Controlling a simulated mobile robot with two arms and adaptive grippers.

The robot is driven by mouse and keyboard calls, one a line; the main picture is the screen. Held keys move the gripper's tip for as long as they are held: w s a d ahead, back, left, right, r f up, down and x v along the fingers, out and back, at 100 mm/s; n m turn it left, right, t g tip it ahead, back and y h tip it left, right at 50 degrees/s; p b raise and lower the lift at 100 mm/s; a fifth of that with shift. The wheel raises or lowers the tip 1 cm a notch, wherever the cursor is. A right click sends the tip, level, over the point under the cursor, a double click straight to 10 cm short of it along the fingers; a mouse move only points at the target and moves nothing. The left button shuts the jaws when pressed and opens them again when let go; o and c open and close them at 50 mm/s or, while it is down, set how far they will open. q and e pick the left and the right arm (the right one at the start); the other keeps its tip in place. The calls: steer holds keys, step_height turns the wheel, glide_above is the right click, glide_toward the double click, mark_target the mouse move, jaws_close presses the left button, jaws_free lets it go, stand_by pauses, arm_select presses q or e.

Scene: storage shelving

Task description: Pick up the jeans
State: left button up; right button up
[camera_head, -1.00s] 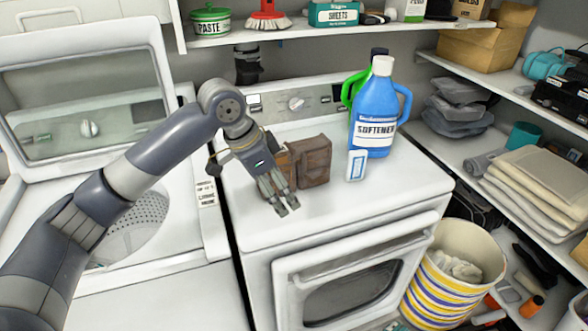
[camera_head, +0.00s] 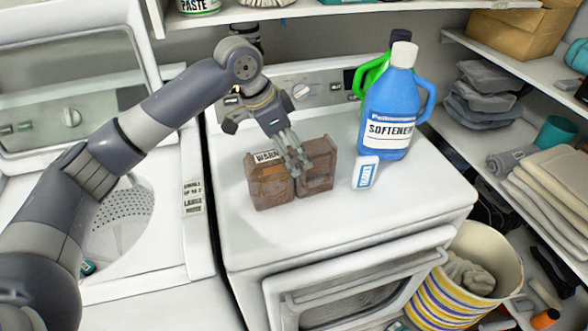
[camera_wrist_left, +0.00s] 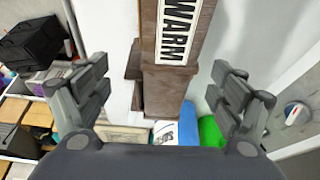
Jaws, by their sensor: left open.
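A stack of folded grey-blue cloth (camera_head: 484,96) lies on the right-hand shelf in the head view. It may be the jeans, but I cannot tell for sure. My left gripper (camera_head: 297,160) is over the white dryer top, at a brown box-like holder (camera_head: 268,186) with a WARM label. In the left wrist view the fingers of my left gripper (camera_wrist_left: 160,70) are spread wide and empty, with the brown holder (camera_wrist_left: 170,90) showing between and beyond them. I cannot tell whether they touch it. My right gripper is not in view.
A blue softener jug (camera_head: 390,110) and a small white box (camera_head: 365,172) stand right of the holder on the dryer (camera_head: 400,195). A striped basket (camera_head: 455,300) stands beside the dryer. Folded beige cloths (camera_head: 550,190) lie on the right shelf. The dryer's front top is clear.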

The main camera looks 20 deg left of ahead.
arm_select(q)
steer(key=shift+s+d+f, duration=0.2)
steer(key=shift+d+f, duration=0.1)
steer(key=shift+f, duration=0.3)
steer(key=shift+w+d+f, duration=0.1)
steer(key=shift+f, duration=0.2)
steer(key=p+x, duration=0.1)
steer(key=x, duration=0.1)
steer(key=p+x, duration=0.1)
steer(key=x, duration=0.2)
steer(key=shift+a+f, duration=0.1)
steer(key=shift+a, duration=0.1)
steer(key=shift+c, duration=1)
steer(key=c, duration=1.3)
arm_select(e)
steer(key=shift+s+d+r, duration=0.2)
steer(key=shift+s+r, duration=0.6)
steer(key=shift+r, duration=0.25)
